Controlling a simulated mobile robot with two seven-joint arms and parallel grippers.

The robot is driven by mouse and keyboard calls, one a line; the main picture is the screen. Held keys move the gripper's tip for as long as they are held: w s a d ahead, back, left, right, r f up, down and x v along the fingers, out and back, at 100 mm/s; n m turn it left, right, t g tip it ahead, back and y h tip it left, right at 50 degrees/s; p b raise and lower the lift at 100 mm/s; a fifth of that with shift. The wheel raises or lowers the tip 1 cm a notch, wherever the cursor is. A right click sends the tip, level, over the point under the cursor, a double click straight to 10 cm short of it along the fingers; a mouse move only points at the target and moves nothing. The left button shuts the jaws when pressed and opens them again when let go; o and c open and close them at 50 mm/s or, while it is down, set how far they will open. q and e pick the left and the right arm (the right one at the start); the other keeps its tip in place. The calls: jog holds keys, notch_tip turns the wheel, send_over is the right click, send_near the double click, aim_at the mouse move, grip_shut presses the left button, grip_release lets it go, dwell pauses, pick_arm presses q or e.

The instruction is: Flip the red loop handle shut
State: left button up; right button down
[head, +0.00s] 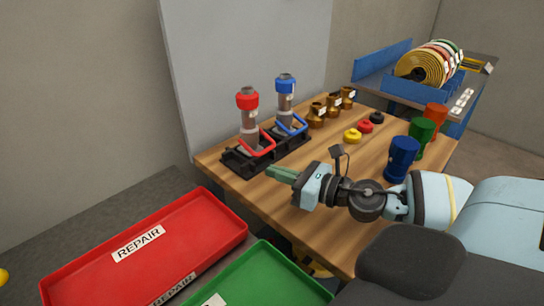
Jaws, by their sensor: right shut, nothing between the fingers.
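The red loop handle (262,147) belongs to the red-topped pump (248,117) at the table's left. It sticks out to the right of the pump's foot, near the black base (243,158). My right gripper (272,172) is shut and empty. Its green fingertips point left, in front of the black base and below the handle in the picture. I cannot tell whether they touch the base. My left gripper is not in view.
A blue-topped pump (285,100) with a blue loop handle (292,124) stands just behind. Brass fittings (317,114), small caps (352,135) and coloured cups (402,157) are farther right. A red tray (150,250) and a green tray (255,280) lie in front of the table.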

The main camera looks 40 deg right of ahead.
jog(key=d+h, duration=0.1)
jog(key=d+f+m+h, duration=0.1)
jog(key=d, duration=0.1)
jog(key=s+d+f+h, duration=0.1)
jog(key=d+h, duration=0.1)
jog(key=shift+f+m, duration=0.2)
jog(key=shift+m, duration=0.2)
jog(key=shift+d+f+h+p, duration=0.25)
jog(key=shift+d+h+p, duration=0.05)
jog(key=shift+d+h, duration=0.15)
